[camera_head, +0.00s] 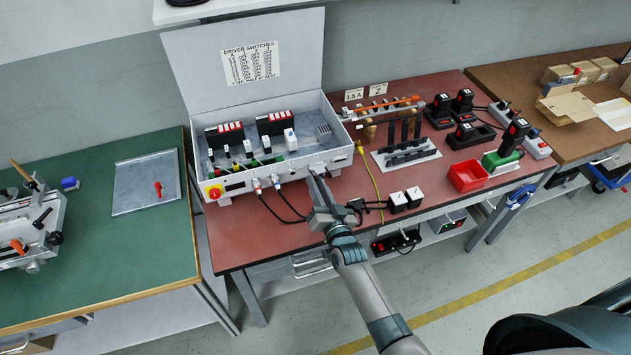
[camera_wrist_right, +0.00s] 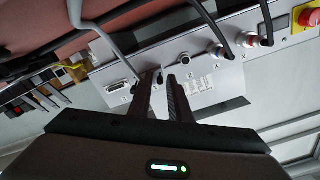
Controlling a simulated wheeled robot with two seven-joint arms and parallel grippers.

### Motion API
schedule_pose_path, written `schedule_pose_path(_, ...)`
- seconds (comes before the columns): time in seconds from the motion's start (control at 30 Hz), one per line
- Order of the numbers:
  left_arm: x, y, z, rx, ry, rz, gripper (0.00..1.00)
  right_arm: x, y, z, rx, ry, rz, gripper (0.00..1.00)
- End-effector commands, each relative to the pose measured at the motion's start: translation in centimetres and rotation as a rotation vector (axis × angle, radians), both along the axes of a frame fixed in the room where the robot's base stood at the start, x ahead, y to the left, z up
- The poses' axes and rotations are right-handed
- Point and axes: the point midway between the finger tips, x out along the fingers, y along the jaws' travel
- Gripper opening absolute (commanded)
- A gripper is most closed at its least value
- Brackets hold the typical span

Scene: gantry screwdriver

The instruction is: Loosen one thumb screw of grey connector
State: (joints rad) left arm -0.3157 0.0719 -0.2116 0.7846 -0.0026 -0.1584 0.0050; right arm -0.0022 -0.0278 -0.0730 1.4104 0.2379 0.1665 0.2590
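My right gripper (camera_head: 316,178) reaches up to the front panel of the grey control box (camera_head: 335,152). In the right wrist view its two fingers (camera_wrist_right: 161,78) stand a narrow gap apart, with their tips close to the panel. A grey cable (camera_wrist_right: 97,27) runs down toward the fingers and its end is hidden there. A pale, wide multi-pin connector or socket (camera_wrist_right: 121,92) sits on the panel just left of the fingers. I cannot make out a thumb screw, nor whether the fingertips touch anything. My left gripper is in neither view.
A round socket (camera_wrist_right: 185,58) and plugged cables (camera_wrist_right: 227,51) line the panel, with a red-and-yellow stop button (camera_head: 215,191) at one end. A yellow cable (camera_head: 371,172) hangs nearby.

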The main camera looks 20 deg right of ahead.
Motion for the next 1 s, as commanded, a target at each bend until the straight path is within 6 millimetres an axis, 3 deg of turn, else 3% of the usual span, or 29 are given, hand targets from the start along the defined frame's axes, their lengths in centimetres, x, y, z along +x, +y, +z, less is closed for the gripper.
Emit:
schedule_pose_path(0.17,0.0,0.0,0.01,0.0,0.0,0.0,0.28,0.0,0.01,0.02,-0.003,0.0,0.0,0.15)
schedule_pose_path(0.23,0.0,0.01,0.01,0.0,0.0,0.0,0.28,0.0,0.0,0.01,-0.004,0.0,0.0,0.0)
schedule_pose_path(0.5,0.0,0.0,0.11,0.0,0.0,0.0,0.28,-0.01,0.01,0.05,-0.024,-0.001,0.0,0.0)
schedule_pose_path(0.8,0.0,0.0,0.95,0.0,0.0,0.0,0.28,0.0,0.06,0.07,-0.344,-0.011,0.0,0.0)
schedule_pose_path(1.0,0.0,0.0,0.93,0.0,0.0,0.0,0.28,0.0,0.04,0.0,-0.404,-0.014,0.0,0.0)
